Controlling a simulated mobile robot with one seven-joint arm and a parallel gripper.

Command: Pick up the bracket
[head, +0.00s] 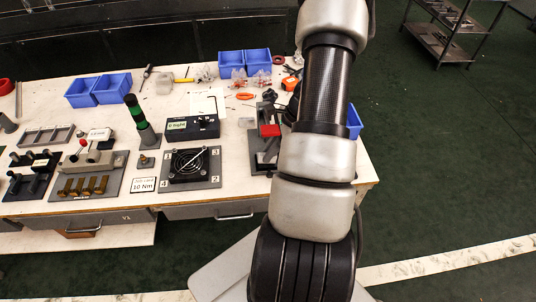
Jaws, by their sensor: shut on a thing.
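My gripper does not show; my own arm fills the right middle of the head view and hides whatever is behind it. I cannot make out a bracket for certain. What the gripper holds cannot be seen.
The white bench (232,190) carries a fan on a plate (190,165), a black box (193,127), a green-black stack light (137,115), a "10 Nm" card (144,186) and blue bins (244,62). A metal shelf cart (440,40) stands at upper right. Green floor is clear at right.

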